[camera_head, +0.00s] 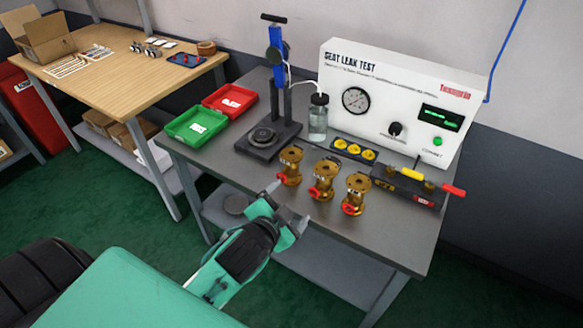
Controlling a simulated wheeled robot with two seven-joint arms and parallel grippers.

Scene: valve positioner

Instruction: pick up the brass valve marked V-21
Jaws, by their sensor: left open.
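Three brass valves with red ports stand upright in a row on the grey bench: a left one (290,163), a middle one (323,178) and a right one (357,193). Any markings on them are too small to read, so I cannot tell which is V-21. My left gripper (287,205) is open and empty, at the bench's front edge. Its fingers point toward the left and middle valves, with a gap to them. My right gripper is not in view.
Behind the valves stand a black clamp stand (268,140), a clear bottle (318,118), a tray of yellow parts (354,150) and the white seat leak test panel (393,103). Green (197,124) and red (229,100) bins are at left. A dark block with handles (408,184) is at right.

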